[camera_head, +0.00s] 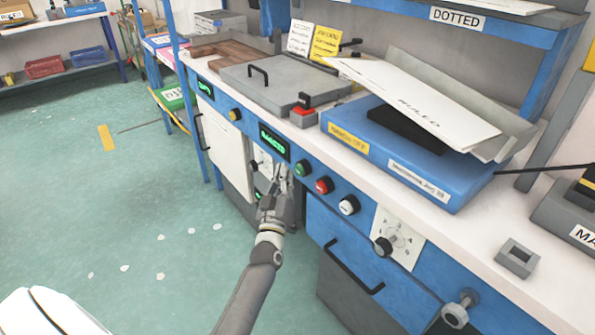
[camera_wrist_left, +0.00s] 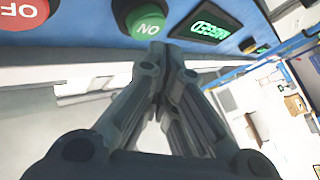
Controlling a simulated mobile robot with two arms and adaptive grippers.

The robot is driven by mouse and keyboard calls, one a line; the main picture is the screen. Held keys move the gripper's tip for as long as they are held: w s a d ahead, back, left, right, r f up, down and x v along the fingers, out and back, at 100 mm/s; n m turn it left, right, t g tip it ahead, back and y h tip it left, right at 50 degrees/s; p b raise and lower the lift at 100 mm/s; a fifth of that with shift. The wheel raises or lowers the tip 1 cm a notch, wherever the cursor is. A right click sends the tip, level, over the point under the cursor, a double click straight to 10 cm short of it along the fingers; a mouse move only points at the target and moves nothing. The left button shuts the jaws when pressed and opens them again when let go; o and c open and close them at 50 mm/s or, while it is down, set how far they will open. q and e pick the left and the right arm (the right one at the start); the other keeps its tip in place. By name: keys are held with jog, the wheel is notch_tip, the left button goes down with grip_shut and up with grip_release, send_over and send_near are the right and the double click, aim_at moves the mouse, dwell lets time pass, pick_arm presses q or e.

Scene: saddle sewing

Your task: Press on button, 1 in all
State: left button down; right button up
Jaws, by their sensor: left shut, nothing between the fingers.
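The green ON button (camera_head: 301,168) is on the blue front panel of the workbench, beside the red button (camera_head: 324,185). In the left wrist view the ON button (camera_wrist_left: 146,22) is just beyond the fingertips, with the red OFF button (camera_wrist_left: 25,12) to its left. My left gripper (camera_head: 280,172) is shut and empty, just left of the ON button in the head view. Its fingertips (camera_wrist_left: 158,52) overlap the button's lower edge in the wrist view. I cannot tell whether they touch it. My right gripper is not in view.
A lit display (camera_head: 274,141) and a white knob (camera_head: 349,205) share the panel. A dial (camera_head: 383,246) and a drawer handle (camera_head: 352,266) stick out at lower right. A blue box (camera_head: 400,150) stands on the benchtop. The green floor (camera_head: 150,220) is open at left.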

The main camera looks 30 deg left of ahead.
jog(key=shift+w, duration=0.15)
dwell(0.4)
pick_arm(q)
jog(key=shift+w, duration=0.1)
jog(key=shift+w+d, duration=0.2)
jog(key=shift+w, duration=0.1)
jog(key=shift+w, duration=0.15)
dwell(0.4)
